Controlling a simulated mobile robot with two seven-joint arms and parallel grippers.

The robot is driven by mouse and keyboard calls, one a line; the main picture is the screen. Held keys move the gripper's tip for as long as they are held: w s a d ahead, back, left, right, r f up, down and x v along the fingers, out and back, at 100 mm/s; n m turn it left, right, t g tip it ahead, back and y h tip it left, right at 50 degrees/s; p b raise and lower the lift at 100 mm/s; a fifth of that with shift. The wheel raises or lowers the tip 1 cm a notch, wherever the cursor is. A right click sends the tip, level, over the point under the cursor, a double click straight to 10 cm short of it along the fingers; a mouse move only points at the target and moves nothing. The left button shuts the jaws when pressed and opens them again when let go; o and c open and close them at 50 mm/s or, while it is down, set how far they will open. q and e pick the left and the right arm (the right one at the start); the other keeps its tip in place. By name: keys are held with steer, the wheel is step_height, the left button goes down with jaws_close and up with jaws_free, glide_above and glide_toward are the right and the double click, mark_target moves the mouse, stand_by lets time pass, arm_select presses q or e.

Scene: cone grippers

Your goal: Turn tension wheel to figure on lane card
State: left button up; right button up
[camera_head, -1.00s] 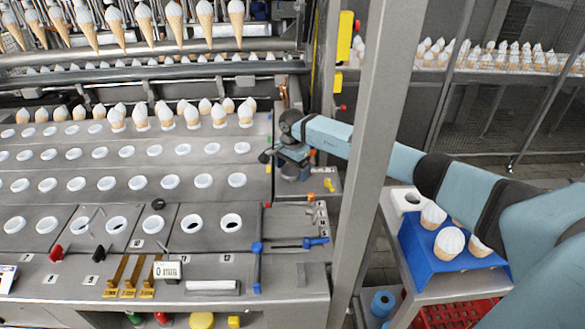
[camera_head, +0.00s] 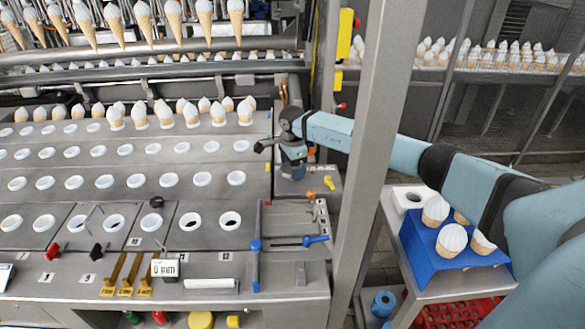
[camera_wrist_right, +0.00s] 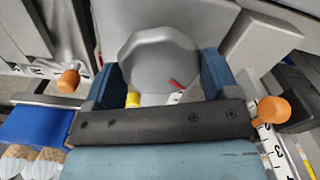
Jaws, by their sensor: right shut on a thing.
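My right gripper (camera_head: 293,172) points down at the right end of the machine's bench. In the right wrist view its two blue fingers (camera_wrist_right: 160,75) are shut on a grey, many-sided wheel (camera_wrist_right: 158,48), which looks like the tension wheel. A red mark (camera_wrist_right: 176,84) shows at the wheel's near edge, on or beside a pale strip. In the head view the gripper hides the wheel. A small white sign (camera_head: 166,268) stands on the front ledge and seems to read "0 mm"; I cannot tell whether it is the lane card. My left gripper is not in view.
Rows of white-ringed holes (camera_head: 134,181) fill the bench, with cones along its back. A grey post (camera_head: 366,150) stands close to my right arm. A blue cone holder (camera_head: 440,252) stands at right. A numbered scale (camera_wrist_right: 277,150) and orange knob (camera_wrist_right: 273,110) lie beside the gripper.

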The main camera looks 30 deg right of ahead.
steer(key=m, duration=0.2)
steer(key=shift+m, duration=0.4)
steer(key=m, duration=0.3)
steer(key=shift+m+b, duration=0.3)
steer(key=m, duration=0.6)
steer(key=shift+a, duration=0.1)
steer(key=m+p, duration=0.1)
steer(key=m, duration=0.4)
steer(key=shift+r+m, duration=0.1)
steer(key=shift+m, duration=0.3)
steer(key=m+p, duration=0.2)
steer(key=m, duration=0.3)
steer(key=shift+a+m, duration=0.1)
steer(key=shift+m, duration=0.2)
steer(key=o, duration=0.8)
